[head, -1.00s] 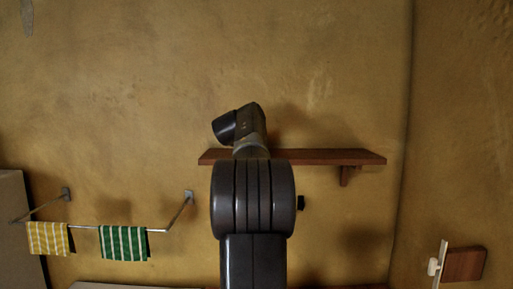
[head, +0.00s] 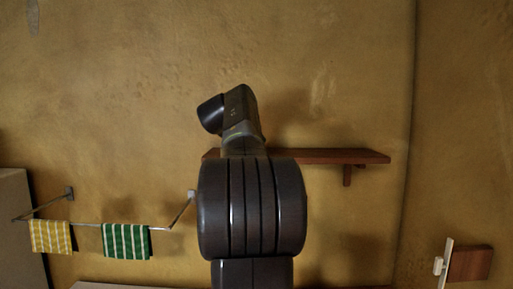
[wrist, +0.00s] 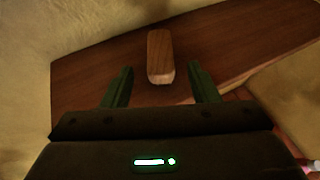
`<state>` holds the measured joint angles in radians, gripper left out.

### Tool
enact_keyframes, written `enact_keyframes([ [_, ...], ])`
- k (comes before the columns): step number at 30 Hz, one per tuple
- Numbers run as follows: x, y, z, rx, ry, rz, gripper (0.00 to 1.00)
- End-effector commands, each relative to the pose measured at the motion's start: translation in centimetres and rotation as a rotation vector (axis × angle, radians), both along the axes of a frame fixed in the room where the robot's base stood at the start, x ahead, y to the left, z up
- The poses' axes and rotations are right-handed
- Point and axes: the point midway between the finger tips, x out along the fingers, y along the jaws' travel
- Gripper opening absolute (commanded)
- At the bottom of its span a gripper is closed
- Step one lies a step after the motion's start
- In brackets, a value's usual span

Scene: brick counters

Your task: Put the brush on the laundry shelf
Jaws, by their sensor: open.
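The brush (wrist: 160,55) shows in the wrist view as a wooden block lying on the dark reddish-brown shelf (wrist: 232,48). No bristles are visible. My gripper (wrist: 160,70) is open, with one green-tinted finger on each side of the brush's near end and a gap on both sides. In the head view the wooden shelf (head: 340,156) runs along the wall behind my arm. My arm hides the shelf's left part, the brush and the gripper there.
A towel rail (head: 85,224) with a yellow striped towel (head: 51,236) and a green striped towel (head: 126,241) is at the left. A wooden piece with a white fitting (head: 470,263) is on the right wall. The wall above the shelf is bare.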

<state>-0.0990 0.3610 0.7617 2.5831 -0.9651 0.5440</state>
Motion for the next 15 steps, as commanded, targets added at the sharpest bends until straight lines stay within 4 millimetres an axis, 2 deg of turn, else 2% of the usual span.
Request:
enact_keyframes([
  [1,-0.9,0.4,0.3,0.0,-0.001,0.002,0.54],
  [6,-2.7,1.2,1.1,0.0,0.001,0.0,0.54],
  [15,-3.3,1.4,1.4,0.0,0.001,0.0,0.54],
])
